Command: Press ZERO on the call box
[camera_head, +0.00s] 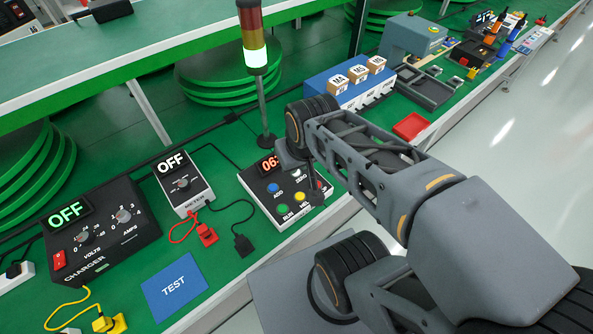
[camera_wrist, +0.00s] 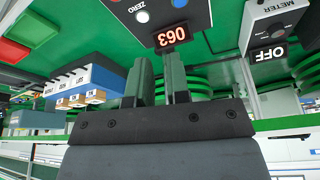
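The call box (camera_head: 268,203) is a white-sided box with a dark top on the green bench, below the signal tower. Its red display (camera_head: 268,166) is partly covered by my arm in the head view; the wrist view shows it upside down as 063 (camera_wrist: 171,36). The white ZERO button (camera_head: 297,173) is at the box's upper right; it also shows at the top of the wrist view (camera_wrist: 141,16). My gripper (camera_wrist: 161,62) has two fingers with a gap between them and nothing held. Its tips show below the display in the wrist view, apart from the ZERO button.
A signal tower (camera_head: 256,60) with its lowest section lit stands behind the box. A meter (camera_head: 184,184) and a charger (camera_head: 98,233), both reading OFF, stand left.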

